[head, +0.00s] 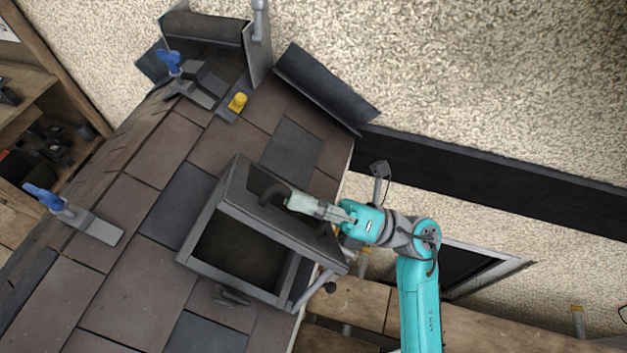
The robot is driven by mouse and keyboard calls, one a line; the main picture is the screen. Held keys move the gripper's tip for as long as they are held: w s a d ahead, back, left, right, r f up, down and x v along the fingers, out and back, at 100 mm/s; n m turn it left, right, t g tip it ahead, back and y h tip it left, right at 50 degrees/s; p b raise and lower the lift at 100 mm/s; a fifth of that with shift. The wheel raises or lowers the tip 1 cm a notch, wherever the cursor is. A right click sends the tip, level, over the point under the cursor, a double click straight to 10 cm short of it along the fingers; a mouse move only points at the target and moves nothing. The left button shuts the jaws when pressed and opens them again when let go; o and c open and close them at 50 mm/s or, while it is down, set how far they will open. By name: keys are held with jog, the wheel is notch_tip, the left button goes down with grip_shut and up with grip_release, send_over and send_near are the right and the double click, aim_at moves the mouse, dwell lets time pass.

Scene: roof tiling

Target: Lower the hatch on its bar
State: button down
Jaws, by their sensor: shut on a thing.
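The dark grey hatch (280,228) is in the tiled roof, its lid raised and tilted above the frame. The dark opening (238,248) shows below the lid. A dark curved bar (268,194) stands out from the lid's upper face. My gripper (291,202) reaches in from the right with its pale fingers shut on this bar. The fingers hide part of the bar. A thin grey rod (312,290) slants at the lower right corner of the hatch; I cannot tell whether it touches the lid.
Brown and grey tiles surround the hatch. A small dark catch (232,296) lies below the frame. Blue-handled clamps (195,82) (90,222) and a yellow knob (237,102) are to the left and above. A dark beam (480,170) runs along the wall at right.

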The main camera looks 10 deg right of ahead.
jog(key=shift+s+a+f, duration=0.3)
jog(key=shift+a, duration=0.15)
jog(key=c, duration=1.2)
grip_release()
jog(key=shift+d, duration=0.1)
jog(key=v, duration=1.2)
